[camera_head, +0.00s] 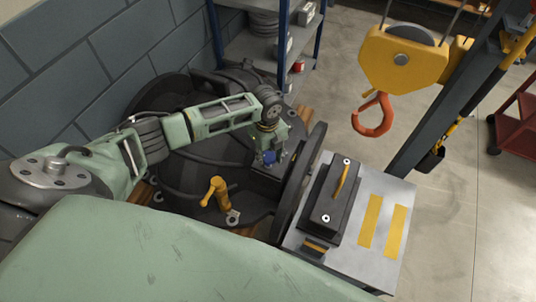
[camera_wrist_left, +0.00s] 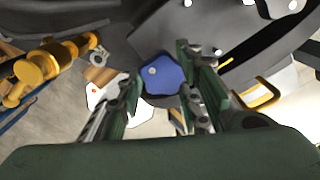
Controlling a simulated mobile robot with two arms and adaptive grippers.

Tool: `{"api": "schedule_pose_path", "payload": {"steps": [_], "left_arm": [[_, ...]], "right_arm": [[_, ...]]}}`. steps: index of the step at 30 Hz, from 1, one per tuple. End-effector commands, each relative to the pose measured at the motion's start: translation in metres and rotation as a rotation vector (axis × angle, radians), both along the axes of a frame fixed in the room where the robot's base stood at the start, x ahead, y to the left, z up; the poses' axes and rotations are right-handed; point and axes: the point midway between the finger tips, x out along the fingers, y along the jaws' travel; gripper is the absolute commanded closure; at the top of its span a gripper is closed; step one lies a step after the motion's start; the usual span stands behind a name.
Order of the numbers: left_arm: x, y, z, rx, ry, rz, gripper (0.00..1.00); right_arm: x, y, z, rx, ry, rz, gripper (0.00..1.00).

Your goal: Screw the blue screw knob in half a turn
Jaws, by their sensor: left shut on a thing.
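The blue screw knob (camera_head: 268,157) sits on the dark casing (camera_head: 185,178), partly hidden by my left gripper (camera_head: 268,152) in the head view. In the left wrist view the blue knob (camera_wrist_left: 160,74) shows between the two fingers of my left gripper (camera_wrist_left: 160,88), with a light round spot near its middle. The left gripper is shut on the knob from above. The exact finger contact is hard to see. My right gripper is in neither view.
A yellow handle (camera_head: 216,192) stands up from the casing nearby. A grey plate with a black block (camera_head: 328,200) and yellow stripes lies to the right. An orange crane hook (camera_head: 374,115) hangs at the upper right. Shelves stand behind; the floor at right is mostly clear.

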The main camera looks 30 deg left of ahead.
Motion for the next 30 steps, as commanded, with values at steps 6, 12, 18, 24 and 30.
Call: {"api": "schedule_pose_path", "payload": {"steps": [6,12,18,24,30], "left_arm": [[-0.0043,0.0009,-0.0038,0.003,0.013,-0.132,0.93],[-0.0044,0.0020,-0.0037,0.004,0.014,-0.202,0.93],[-0.0046,0.0031,-0.0036,0.004,0.015,-0.229,0.93],[-0.0047,0.0037,-0.0037,0.006,0.016,-0.232,0.93],[-0.0047,0.0044,-0.0038,0.007,0.016,-0.230,0.65]], "right_arm": [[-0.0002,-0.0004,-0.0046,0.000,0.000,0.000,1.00],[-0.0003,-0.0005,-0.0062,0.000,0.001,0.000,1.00],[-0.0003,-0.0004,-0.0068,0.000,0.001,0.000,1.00],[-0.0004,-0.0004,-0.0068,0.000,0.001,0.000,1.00],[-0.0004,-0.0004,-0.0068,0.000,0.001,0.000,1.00]]}}
